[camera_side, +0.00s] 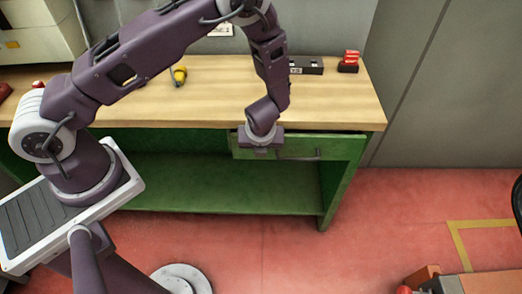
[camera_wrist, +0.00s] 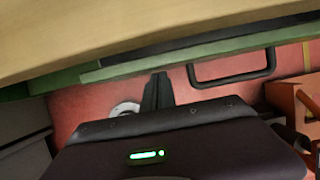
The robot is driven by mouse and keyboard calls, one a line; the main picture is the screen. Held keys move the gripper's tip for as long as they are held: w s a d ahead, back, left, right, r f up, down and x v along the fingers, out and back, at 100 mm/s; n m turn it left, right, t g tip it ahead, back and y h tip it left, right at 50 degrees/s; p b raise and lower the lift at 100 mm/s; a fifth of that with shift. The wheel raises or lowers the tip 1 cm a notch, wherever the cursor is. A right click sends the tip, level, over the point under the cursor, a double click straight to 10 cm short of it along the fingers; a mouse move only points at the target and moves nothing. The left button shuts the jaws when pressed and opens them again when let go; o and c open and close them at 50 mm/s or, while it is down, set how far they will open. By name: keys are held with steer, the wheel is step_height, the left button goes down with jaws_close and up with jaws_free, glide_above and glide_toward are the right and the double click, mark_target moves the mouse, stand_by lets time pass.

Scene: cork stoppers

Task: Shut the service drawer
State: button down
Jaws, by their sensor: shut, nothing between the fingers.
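The service drawer (camera_side: 338,148) has a green front and sits under the right end of the wooden bench top. In the wrist view its front edge (camera_wrist: 200,50) stands a little out from the bench top, with a dark gap behind it, so it looks partly open. Its dark bar handle (camera_wrist: 232,80) is right of my fingers and also shows in the side view (camera_side: 302,158). My gripper (camera_wrist: 157,92) is shut and empty, close to the drawer front and left of the handle. I cannot tell whether it touches. In the side view the wrist hides the fingertips.
The wooden bench top (camera_side: 215,105) overhangs close above my gripper. On it are a yellow tool (camera_side: 179,75), a dark box (camera_side: 306,65) and a red item (camera_side: 349,61). A green lower shelf (camera_side: 220,180) lies below.

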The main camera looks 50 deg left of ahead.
mark_target(299, 145)
steer(key=s+d+r, duration=0.5)
steer(key=r, duration=0.4)
steer(key=s+d+f+t+y, duration=0.1)
steer(key=d+f+t+y, duration=0.35)
steer(key=d, duration=0.85)
steer(key=a+r+x, duration=0.1)
steer(key=x, duration=1.2)
steer(key=shift+w+r, duration=0.35)
steer(key=shift+r, duration=0.05)
steer(key=shift+a, duration=0.15)
